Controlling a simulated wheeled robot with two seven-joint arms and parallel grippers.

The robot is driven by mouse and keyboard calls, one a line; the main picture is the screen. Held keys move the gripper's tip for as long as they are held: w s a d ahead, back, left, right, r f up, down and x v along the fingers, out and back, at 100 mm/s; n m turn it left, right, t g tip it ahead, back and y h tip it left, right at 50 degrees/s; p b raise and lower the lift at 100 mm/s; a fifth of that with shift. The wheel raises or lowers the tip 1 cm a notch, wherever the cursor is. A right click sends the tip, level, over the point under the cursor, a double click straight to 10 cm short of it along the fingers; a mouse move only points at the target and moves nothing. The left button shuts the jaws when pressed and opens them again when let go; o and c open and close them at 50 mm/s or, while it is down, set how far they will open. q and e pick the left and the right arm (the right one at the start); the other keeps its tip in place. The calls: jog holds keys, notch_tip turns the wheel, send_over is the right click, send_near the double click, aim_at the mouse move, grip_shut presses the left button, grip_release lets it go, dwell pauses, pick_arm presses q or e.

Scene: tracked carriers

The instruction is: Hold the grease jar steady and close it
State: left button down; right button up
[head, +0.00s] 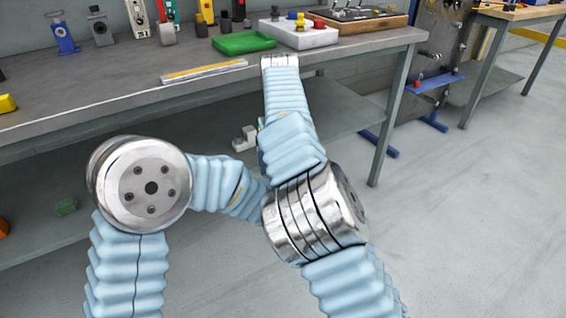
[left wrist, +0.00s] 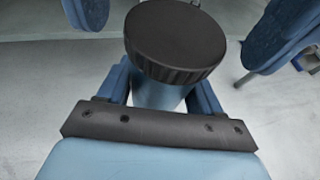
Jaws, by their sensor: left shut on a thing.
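In the left wrist view the grease jar (left wrist: 160,95) is a blue-grey body under a wide black lid with a ribbed rim (left wrist: 175,45). The lid covers the jar's top; I cannot tell whether it is fully seated. My left gripper (left wrist: 158,90) is shut on the jar body, one blue finger on each side. Two larger blue fingers of my right gripper (left wrist: 182,28) stand wide apart on either side of the lid, without touching it. The head view shows only my arms, not the grippers or the jar.
A grey workbench (head: 110,88) runs along the back. It carries a green tray (head: 243,43), a white block with coloured knobs (head: 300,37), a ruler-like strip (head: 203,72) and several small tools. A lower shelf (head: 50,238) lies beneath. The floor at right (head: 460,230) is clear.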

jog(key=shift+r, duration=1.85)
jog(key=shift+c, duration=0.4)
